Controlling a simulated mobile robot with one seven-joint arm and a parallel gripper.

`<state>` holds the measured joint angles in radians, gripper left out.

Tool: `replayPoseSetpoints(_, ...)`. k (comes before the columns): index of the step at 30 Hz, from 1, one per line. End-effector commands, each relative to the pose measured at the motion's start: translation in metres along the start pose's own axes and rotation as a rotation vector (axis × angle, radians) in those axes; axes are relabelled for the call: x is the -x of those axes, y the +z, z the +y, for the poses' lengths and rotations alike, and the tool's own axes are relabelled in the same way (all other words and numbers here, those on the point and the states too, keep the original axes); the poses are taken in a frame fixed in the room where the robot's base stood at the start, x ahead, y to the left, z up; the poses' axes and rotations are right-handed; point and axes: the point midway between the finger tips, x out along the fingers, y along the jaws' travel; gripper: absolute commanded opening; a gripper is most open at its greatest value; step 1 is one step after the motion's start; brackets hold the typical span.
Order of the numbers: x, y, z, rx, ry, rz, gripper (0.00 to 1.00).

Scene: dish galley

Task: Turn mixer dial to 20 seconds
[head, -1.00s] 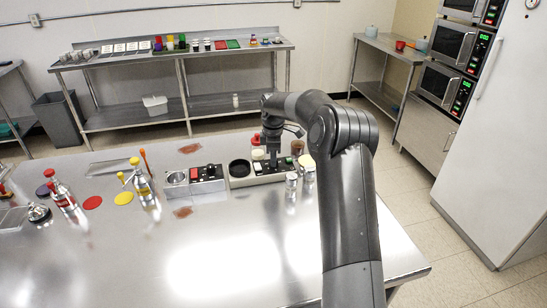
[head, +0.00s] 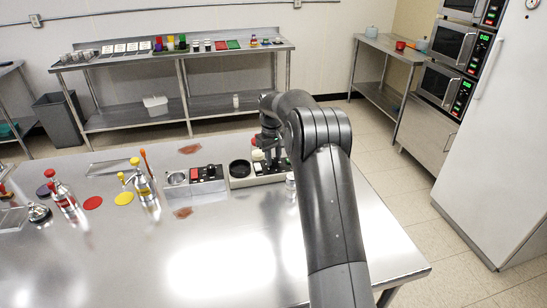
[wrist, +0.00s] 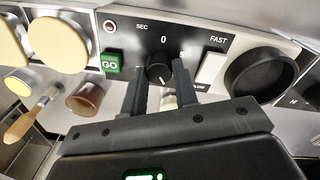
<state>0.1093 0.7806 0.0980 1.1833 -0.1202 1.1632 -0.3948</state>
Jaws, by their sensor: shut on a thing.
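The mixer's panel (wrist: 190,38) fills the top of the wrist view, marked SEC, 0 and FAST. The black round dial (wrist: 160,70) sits below the 0. A short pale line shows on the lower part of its face. My gripper (wrist: 160,73) has one finger on each side of the dial and is shut on it. In the head view my gripper (head: 271,156) reaches down at the mixer (head: 240,183) on the table; the dial is hidden there.
A green GO button (wrist: 111,63) is left of the dial. A white switch (wrist: 212,68) and a black round cup (wrist: 258,74) are to the right. A second control box (head: 208,186) stands left of the mixer. The table's front is clear.

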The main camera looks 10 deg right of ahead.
Motion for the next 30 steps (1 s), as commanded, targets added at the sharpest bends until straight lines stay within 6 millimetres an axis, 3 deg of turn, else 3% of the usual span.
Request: replayPoseSetpoints(30,-0.0003,-0.0014,0.0021,-0.963,0.0,-0.041,0.04)
